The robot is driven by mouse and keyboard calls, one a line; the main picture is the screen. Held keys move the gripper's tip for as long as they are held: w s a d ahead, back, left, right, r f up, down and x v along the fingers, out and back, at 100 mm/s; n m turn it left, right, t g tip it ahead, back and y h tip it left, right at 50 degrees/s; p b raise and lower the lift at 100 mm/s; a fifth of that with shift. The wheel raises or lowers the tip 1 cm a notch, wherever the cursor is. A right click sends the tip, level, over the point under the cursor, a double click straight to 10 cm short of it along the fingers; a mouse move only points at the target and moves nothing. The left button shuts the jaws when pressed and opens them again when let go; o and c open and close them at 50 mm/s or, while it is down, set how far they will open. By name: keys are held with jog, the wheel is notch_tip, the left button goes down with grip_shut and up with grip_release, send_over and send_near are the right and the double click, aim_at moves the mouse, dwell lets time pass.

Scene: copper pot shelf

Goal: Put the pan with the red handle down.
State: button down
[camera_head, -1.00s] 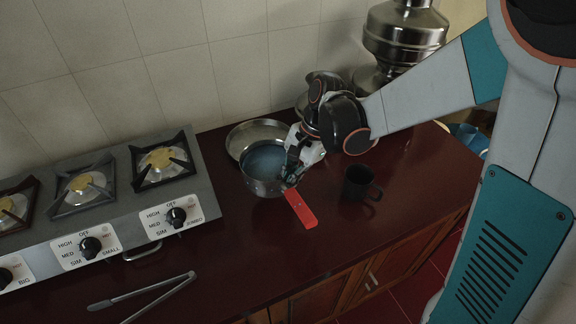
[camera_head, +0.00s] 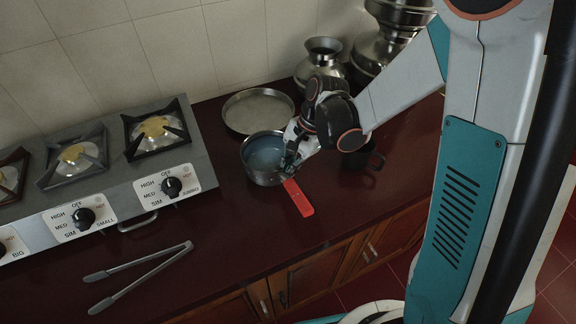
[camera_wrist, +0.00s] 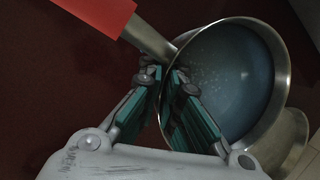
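The pan with the red handle (camera_head: 299,198) is a small steel pan (camera_head: 264,160) with a bluish inside, upright above or on the dark red counter, right of the stove. My gripper (camera_head: 291,158) is at its right rim, close to where the handle joins. In the wrist view the gripper (camera_wrist: 164,76) has one teal finger inside the pan (camera_wrist: 255,135) and one outside, closed on its wall. The red handle (camera_wrist: 95,10) points to the upper left there. I cannot tell whether the pan's base touches the counter.
A shallow round steel pan (camera_head: 258,93) lies just behind. A dark mug (camera_head: 359,160) stands to the right, partly behind my arm. Metal pots (camera_head: 322,62) stand at the wall. Tongs (camera_head: 140,266) lie in front of the stove (camera_head: 150,178). The counter in front of the handle is clear.

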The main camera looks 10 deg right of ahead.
jog(key=shift+f, duration=0.15)
jog(key=c, duration=1.8)
grip_release()
